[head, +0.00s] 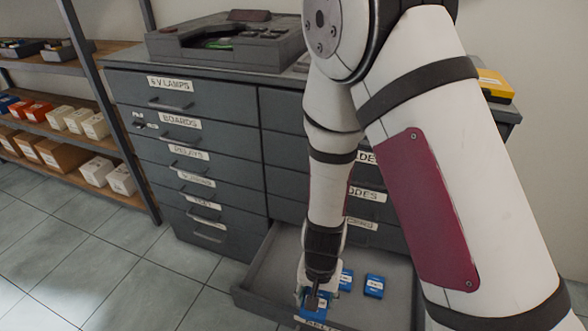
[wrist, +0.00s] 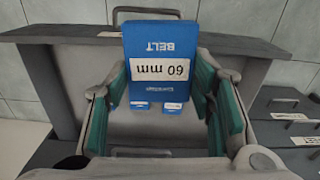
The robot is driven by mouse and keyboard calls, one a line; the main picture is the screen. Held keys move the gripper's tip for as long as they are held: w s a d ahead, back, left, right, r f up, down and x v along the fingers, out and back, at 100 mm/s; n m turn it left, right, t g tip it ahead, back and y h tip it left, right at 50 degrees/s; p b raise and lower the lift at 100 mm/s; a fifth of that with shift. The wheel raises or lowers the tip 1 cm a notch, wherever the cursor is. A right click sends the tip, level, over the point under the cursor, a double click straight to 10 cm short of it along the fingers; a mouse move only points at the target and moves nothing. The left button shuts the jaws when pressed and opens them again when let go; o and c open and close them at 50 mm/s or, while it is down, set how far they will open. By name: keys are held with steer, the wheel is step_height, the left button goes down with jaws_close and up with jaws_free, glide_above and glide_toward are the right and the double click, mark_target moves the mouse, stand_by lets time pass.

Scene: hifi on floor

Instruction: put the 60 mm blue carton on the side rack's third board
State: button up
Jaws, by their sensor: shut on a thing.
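My gripper (head: 318,292) is low over the open drawer at the cabinet's foot. It is shut on the blue carton (head: 310,302), whose label reads "60 mm" and "BELT" upside down in the wrist view (wrist: 160,45). The carton sits between the green-padded fingers (wrist: 160,95); whether it touches the drawer floor I cannot tell. The side rack (head: 100,95) stands at the left in the head view, with several boards visible. Its lowest visible board (head: 128,199) carries white cartons at its near end.
Two other blue cartons (head: 374,286) (head: 345,280) lie in the drawer (head: 265,275). The grey drawer cabinet (head: 225,160) stands between my arm and the rack, with a grey machine (head: 225,45) and a yellow case (head: 495,85) on top. The tiled floor (head: 110,260) at left is clear.

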steer(key=w+d+r+n+b, duration=0.2)
steer(key=w+d+r+b, duration=0.15)
steer(key=w+b, duration=0.3)
steer(key=w+d+r+n+b, duration=0.1)
steer(key=d+r+b, duration=0.45)
steer(key=d, duration=0.55)
step_height(320, 180, up, 21)
steer(key=s+p, duration=0.2)
steer(key=p, duration=2.9)
steer(key=shift+a, duration=0.35)
steer(key=shift+f, duration=0.1)
steer(key=shift+d, duration=0.1)
